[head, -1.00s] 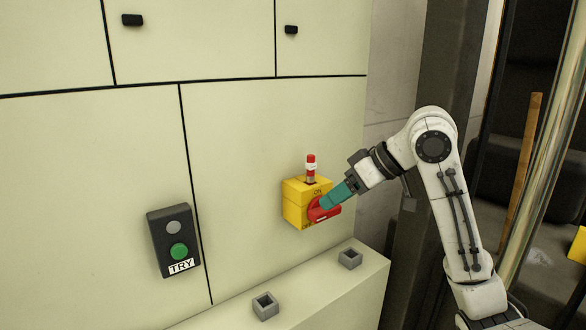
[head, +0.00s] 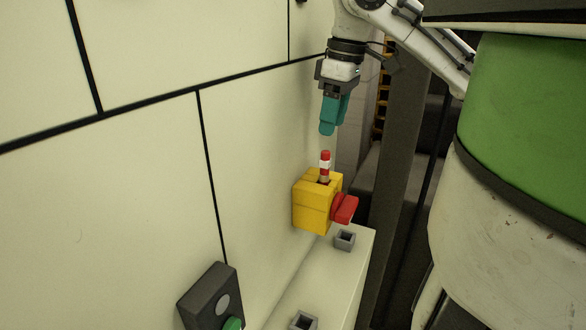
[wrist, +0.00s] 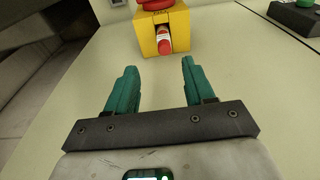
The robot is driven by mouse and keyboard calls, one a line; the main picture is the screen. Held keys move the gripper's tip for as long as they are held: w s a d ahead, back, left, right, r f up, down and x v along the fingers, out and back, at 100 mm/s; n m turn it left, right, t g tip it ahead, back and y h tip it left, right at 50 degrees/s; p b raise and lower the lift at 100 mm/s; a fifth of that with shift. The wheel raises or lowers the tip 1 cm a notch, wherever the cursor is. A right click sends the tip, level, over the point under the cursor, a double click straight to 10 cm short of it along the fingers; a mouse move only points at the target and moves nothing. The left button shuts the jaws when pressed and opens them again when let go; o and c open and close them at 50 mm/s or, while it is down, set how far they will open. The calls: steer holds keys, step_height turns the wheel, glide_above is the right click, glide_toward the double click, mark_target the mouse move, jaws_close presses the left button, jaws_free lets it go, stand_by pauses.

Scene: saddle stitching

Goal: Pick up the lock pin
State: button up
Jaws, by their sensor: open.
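The lock pin (head: 325,163), red and white banded, stands upright in the top of the yellow switch box (head: 312,207) on the wall panel. The red handle (head: 345,208) sticks out from the box's right side. My gripper (head: 328,130) points down above the pin, with a gap between its teal fingertips and the pin top. In the wrist view the fingers (wrist: 158,66) are apart and empty, and the pin (wrist: 164,42) shows beyond them, roughly in line with the gap between them. The pin's lower end is hidden in the box.
A pale ledge (head: 318,272) below the box carries two grey square sockets (head: 345,240) (head: 303,320). A dark button box (head: 210,300) with grey and green buttons is on the panel at lower left. A large green and white body fills the right of the head view.

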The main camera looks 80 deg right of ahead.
mark_target(324, 165)
steer(key=shift+f, duration=0.2)
steer(key=f, duration=0.5)
steer(key=shift+w, duration=0.35)
steer(key=shift+w+a+f+p, duration=0.15)
steer(key=shift+f+p, duration=0.25)
steer(key=shift+f, duration=0.9)
steer(key=shift+w+a+f+p, duration=0.1)
steer(key=shift+f+p, duration=0.3)
steer(key=shift+f, duration=0.9)
steer(key=shift+c, duration=0.2)
jaws_close()
